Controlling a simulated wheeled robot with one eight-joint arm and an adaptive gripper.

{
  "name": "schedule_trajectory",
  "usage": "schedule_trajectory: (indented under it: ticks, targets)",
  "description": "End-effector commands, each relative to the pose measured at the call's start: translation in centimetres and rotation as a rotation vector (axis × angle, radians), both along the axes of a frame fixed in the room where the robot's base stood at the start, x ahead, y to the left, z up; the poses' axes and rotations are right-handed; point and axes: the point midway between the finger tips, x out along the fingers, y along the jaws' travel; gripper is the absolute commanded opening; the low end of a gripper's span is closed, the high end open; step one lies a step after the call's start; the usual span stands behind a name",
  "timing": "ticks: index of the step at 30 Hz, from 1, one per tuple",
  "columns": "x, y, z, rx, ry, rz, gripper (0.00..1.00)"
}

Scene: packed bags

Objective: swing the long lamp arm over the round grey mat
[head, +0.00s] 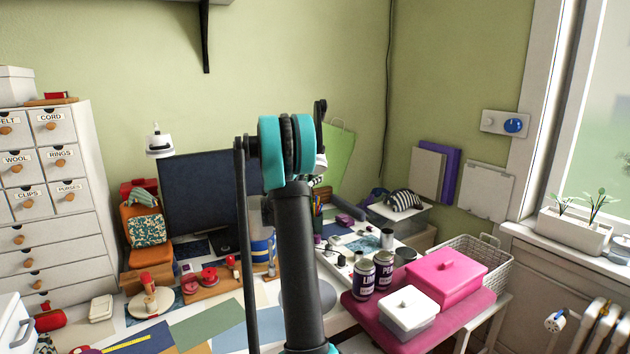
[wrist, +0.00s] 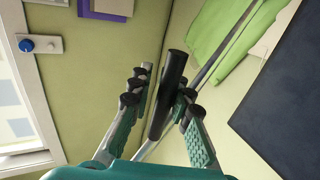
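A white lamp head (head: 159,143) shows at the left of the dark monitor; I cannot tell whether it belongs to the long arm. A second small white piece (head: 321,164) is mostly hidden behind my arm. The round grey mat (head: 326,297) lies on the desk, its left part hidden by my arm. In the wrist view, a black rod (wrist: 166,100) stands between the two fingers of my gripper (wrist: 160,92). The fingers are apart, and I cannot tell whether they touch the rod. In the head view my gripper is mostly hidden by my arm.
A dark monitor (head: 202,195) stands behind the desk items. Two labelled tins (head: 361,278), a pink box (head: 446,276) and a white box (head: 408,312) stand on the right. Drawers (head: 42,200) stand at the left. Coloured sheets (head: 207,325) lie in front.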

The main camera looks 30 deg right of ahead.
Motion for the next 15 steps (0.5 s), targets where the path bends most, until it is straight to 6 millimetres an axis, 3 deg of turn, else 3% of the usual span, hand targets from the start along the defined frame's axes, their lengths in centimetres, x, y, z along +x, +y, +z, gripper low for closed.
schedule_trajectory:
  ticks: [10,15]
  targets:
    - [0.2,0.1,0.0,0.000,0.000,0.004,0.27]
    - [-0.4,1.4,0.0,0.000,0.000,0.005,0.27]
